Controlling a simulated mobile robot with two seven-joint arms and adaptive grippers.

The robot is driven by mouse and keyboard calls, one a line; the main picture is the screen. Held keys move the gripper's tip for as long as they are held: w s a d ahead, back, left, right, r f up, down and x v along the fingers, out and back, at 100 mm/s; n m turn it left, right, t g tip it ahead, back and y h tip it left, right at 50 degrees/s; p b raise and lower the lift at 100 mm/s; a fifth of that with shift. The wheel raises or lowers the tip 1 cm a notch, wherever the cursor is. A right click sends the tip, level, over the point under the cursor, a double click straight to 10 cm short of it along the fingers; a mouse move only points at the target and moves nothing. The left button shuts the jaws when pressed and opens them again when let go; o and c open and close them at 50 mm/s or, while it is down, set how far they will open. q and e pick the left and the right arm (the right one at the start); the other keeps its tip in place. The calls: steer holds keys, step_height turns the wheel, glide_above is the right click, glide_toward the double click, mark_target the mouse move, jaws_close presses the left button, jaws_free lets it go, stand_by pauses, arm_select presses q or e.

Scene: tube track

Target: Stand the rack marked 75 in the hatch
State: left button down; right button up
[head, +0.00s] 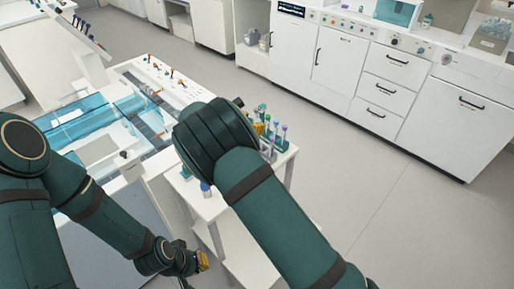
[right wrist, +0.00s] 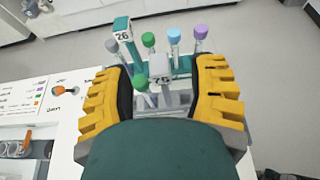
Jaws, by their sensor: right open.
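The rack marked 75 (right wrist: 160,68) is grey and stands upright in the right wrist view, with a green-capped tube at its left side. My right gripper (right wrist: 163,95) is open, with one yellow finger on each side of this rack; I cannot tell whether they touch it. In the head view my right arm hides most of this spot. My left gripper (head: 200,262) hangs low beside the white cart, its fingers too small to read. A machine with clear blue covers (head: 75,125) stands at the left of the head view; I cannot make out which part is the hatch.
A teal rack marked 26 (right wrist: 122,37) stands just behind, near tubes with green, blue and purple caps (right wrist: 201,31). The white cart (head: 285,165) carries them beside the machine. White cabinets (head: 340,58) line the back; the floor at right is clear.

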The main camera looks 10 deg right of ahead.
mark_target(255, 122)
steer(key=x, duration=0.3)
steer(key=shift+s, duration=0.1)
jaws_close()
